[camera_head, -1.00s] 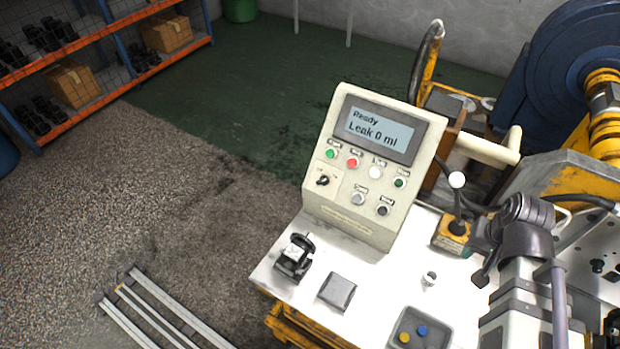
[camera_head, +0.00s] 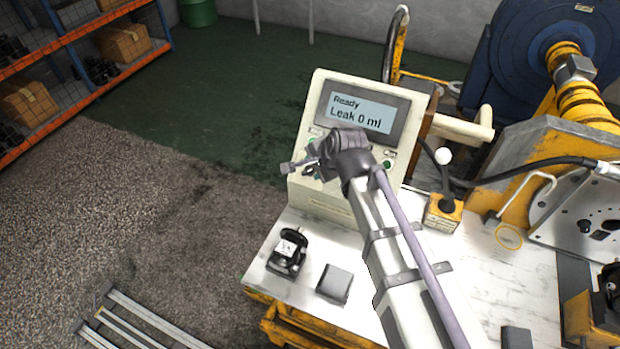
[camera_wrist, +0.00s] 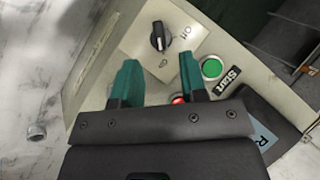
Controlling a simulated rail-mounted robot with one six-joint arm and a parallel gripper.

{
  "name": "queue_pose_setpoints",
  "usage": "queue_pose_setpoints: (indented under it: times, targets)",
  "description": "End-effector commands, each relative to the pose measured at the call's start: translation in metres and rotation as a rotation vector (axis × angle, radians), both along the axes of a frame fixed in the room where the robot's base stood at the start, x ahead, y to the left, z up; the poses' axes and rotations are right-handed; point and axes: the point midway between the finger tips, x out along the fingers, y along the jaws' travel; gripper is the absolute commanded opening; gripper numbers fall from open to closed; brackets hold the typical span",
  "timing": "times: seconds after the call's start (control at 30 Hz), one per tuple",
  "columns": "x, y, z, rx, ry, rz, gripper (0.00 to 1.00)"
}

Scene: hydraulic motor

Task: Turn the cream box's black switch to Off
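The cream box (camera_head: 318,203) stands on the white bench top, its screen (camera_head: 362,110) reading "Ready" and "Leak 0 ml". Its black switch (camera_wrist: 160,37) shows in the wrist view on a pale plate, with an "Off" label (camera_wrist: 187,31) to its upper right. The knob's bar stands roughly upright in that view, apart from the label. My gripper (camera_wrist: 159,62) is open and empty, its two teal fingers spread just below the switch, not around it. In the head view my gripper (camera_head: 308,170) is in front of the box's left side and hides most of the buttons.
A green button (camera_wrist: 212,68) lies close right of the right finger, and a red button (camera_wrist: 179,99) shows between the fingers. A black device (camera_head: 288,252) and a grey block (camera_head: 334,282) sit on the bench. A white-knobbed lever (camera_head: 443,157) stands right of the box.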

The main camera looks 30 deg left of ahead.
Motion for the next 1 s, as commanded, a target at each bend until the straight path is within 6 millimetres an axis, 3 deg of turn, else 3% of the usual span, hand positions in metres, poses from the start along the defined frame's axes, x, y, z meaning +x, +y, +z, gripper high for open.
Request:
queue_pose_setpoints:
  times: [0.03,0.13,0.47,0.9,1.0]
  targets:
    - [0.004,0.009,-0.023,0.0,-0.001,0.001,0.39]
    - [0.008,0.019,-0.038,0.0,-0.001,0.002,0.39]
    - [0.01,0.025,-0.041,-0.002,-0.001,0.001,0.39]
    - [0.01,0.025,-0.041,-0.001,-0.001,0.002,0.0]
    - [0.01,0.025,-0.041,-0.002,0.0,0.002,0.0]
